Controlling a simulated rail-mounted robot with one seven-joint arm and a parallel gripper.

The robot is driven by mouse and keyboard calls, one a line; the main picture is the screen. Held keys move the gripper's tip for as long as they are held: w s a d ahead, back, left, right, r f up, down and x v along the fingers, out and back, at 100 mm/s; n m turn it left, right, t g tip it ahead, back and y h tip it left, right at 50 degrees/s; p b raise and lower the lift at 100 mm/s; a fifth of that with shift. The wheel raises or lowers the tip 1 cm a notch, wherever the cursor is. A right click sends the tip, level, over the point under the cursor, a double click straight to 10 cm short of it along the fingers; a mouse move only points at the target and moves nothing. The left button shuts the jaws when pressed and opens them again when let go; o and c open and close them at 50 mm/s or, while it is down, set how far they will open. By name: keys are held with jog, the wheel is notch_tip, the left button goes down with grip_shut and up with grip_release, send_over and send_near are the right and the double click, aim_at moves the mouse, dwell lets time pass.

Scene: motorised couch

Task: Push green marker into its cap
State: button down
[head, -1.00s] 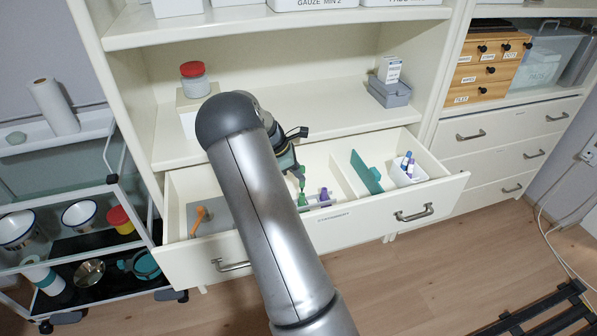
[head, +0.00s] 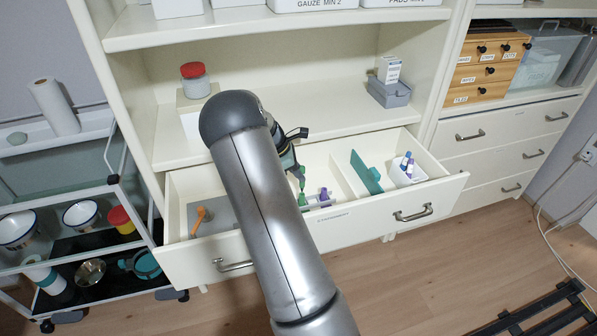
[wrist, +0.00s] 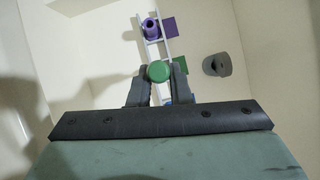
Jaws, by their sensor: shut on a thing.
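The green marker (head: 302,184) is upright in my gripper (head: 299,174) above the open drawer. In the wrist view its round green end (wrist: 158,72) shows between the two fingers of my gripper (wrist: 158,80), which are shut on it. A green piece that looks like its cap (head: 302,199) is directly below the marker at the white rack (wrist: 167,42). I cannot tell whether the marker and cap touch or how deep it sits. My arm hides part of the drawer.
A purple marker or cap (head: 324,194) stands in the rack beside the green one. A teal divider-like piece (head: 366,172) and a white cup with markers (head: 408,174) are at the drawer's right. An orange item (head: 200,219) lies left. A grey roll (wrist: 217,65) shows in the wrist view.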

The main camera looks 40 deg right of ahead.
jog(key=shift+f+b, duration=0.9)
jog(key=shift+f, duration=1.05)
jog(key=c, duration=1.3)
grip_release()
jog(key=shift+o, duration=0.2)
jog(key=p+v, duration=0.1)
jog(key=v, duration=1.6)
jog(key=shift+r, duration=0.2)
jog(key=shift+a, duration=0.1)
